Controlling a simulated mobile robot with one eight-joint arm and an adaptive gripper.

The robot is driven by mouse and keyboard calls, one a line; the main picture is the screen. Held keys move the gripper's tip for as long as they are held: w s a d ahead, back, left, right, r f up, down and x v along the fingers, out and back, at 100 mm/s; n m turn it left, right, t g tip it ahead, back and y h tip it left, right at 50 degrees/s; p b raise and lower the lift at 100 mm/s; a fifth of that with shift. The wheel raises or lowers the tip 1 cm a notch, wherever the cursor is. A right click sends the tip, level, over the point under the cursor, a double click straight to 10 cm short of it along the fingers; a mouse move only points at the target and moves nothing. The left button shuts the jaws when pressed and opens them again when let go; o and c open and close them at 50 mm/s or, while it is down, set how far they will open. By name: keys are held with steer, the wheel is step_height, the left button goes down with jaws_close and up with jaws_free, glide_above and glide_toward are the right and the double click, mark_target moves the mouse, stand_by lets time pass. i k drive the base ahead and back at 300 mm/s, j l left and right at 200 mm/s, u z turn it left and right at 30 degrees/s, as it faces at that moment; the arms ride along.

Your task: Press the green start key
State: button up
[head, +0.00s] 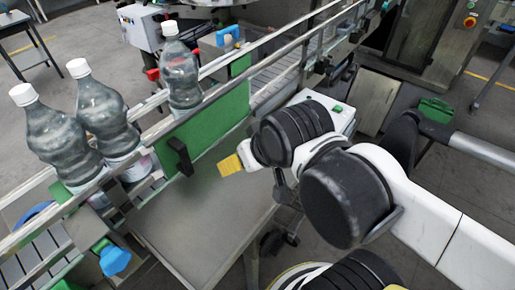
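A small green key (337,108) shows on the top of a white box (347,124), just behind my wrist. I cannot read any label on it. My arm reaches in from the right, and its black wrist hides much of the box. My gripper (232,164) shows only as a yellow tip to the left of the wrist, over the grey table and in front of the green panel. It is apart from the green key. The rest of the gripper is hidden, so I cannot tell whether its fingers are open or shut.
Several clear bottles with white caps (95,105) stand along the railed conveyor (270,72). A green panel (205,125) with a black handle (180,157) borders the grey table (190,225). A blue knob (115,261) is at lower left. A red button (470,21) is at upper right.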

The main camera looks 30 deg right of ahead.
mark_target(337, 108)
steer(key=k+l+z, duration=0.1)
steer(key=z, duration=0.25)
steer(key=l+z, duration=0.4)
